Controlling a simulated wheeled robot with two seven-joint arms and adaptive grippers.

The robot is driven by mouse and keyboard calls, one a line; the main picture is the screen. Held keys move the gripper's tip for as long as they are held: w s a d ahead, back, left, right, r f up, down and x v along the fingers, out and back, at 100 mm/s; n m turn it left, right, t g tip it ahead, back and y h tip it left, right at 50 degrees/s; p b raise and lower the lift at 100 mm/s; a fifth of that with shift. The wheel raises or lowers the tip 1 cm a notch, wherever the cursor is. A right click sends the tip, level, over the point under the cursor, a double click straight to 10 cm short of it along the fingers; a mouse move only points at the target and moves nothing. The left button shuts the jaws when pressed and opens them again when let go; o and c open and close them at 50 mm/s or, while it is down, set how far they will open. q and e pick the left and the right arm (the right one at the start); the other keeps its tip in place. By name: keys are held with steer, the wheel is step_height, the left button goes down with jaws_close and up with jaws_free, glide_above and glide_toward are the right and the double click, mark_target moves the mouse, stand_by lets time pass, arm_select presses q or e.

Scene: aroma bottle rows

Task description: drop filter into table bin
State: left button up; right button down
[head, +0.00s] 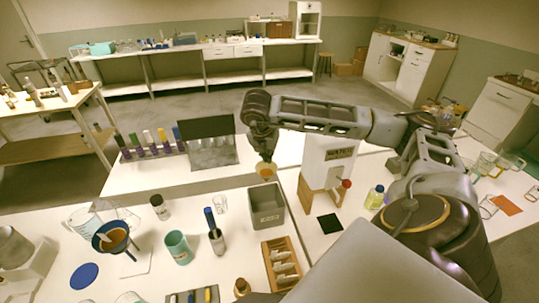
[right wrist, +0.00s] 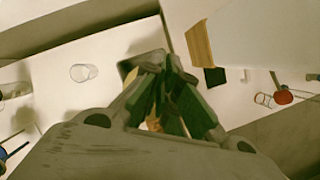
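The filter (head: 265,170), a small tan-orange piece, hangs at the tip of my right gripper (head: 263,153). That gripper is shut on it, above the table and just behind the grey table bin (head: 267,214). The bin is open-topped and stands upright; no filter shows inside it. In the right wrist view, the fingers of my right gripper (right wrist: 168,85) are close together, with a bit of tan (right wrist: 153,123) between them. They hide most of the dark bin (right wrist: 127,69). My left gripper is not clearly in view.
A wooden rack (head: 283,265) stands in front of the bin. A white water dispenser (head: 322,163) stands to its right, with a black mat (head: 330,223) nearby. A dripper (head: 100,243) is farther left.

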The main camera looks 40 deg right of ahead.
mark_target(266, 166)
arm_select(q)
steer(key=shift+s, duration=0.2)
arm_select(e)
steer(key=shift+w+a+r, duration=0.1)
steer(key=shift+a, duration=0.1)
stand_by(0.4)
steer(key=shift+f+b, duration=1)
steer(key=shift+f, duration=2.7)
steer(key=shift+f+b, duration=0.45)
steer(key=shift+b, duration=0.1)
steer(key=shift+f+b, duration=0.6)
steer(key=shift+b, duration=0.1)
arm_select(q)
steer(key=w+a+f+t+b, duration=0.1)
steer(key=w+a+f+b, duration=0.3)
steer(key=w+f+b, duration=0.3)
steer(key=shift+a+f+y+b, duration=0.3)
steer(key=shift+a+f, duration=0.1)
steer(key=shift+f, duration=1.2)
arm_select(e)
steer(key=shift+f, duration=3.55)
